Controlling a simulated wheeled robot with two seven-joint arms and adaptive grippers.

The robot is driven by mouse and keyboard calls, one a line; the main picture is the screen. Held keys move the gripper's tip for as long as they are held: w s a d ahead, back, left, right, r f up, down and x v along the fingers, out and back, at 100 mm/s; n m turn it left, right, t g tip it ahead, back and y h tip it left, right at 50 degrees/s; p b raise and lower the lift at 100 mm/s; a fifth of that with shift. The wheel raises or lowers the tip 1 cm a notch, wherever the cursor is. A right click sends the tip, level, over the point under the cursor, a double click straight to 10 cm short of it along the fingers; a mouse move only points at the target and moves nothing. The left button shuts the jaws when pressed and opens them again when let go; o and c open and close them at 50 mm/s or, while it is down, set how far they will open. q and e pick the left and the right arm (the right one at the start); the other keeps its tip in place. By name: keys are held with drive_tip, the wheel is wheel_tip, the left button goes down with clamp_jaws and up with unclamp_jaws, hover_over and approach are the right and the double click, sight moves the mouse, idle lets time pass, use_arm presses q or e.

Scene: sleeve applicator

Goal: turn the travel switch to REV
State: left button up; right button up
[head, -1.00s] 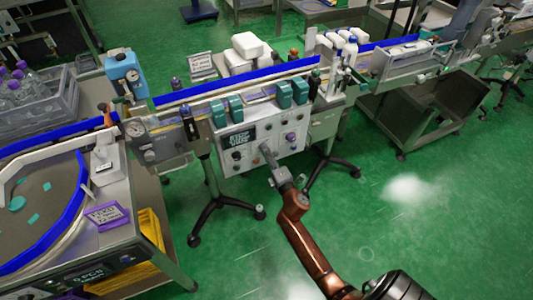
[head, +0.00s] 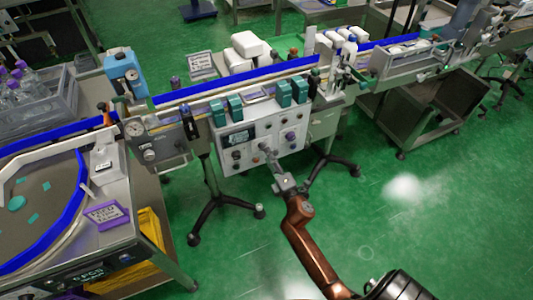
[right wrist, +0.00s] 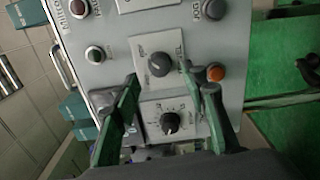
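The control panel (head: 262,143) is a light grey box on the front of the conveyor line. In the right wrist view it appears turned, with a black selector knob (right wrist: 160,64) on a pale label plate and a second black knob (right wrist: 170,122) with a dial scale. The labels are too blurred to read, so I cannot tell which is the travel switch or where it points. My right gripper (right wrist: 161,74) is open, its green fingertips on either side of the selector knob with visible gaps. In the head view the right gripper (head: 266,151) is at the panel's lower middle. My left gripper is out of view.
An orange button (right wrist: 215,73), a red button (right wrist: 78,8) and a green button (right wrist: 95,54) sit around the knobs. Green blocks (head: 284,93) line the panel's top. Stand legs (head: 222,202) are below. The green floor (head: 430,230) in front is clear.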

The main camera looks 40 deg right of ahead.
drive_tip(key=v, duration=0.8)
drive_tip(key=shift+s, duration=0.25)
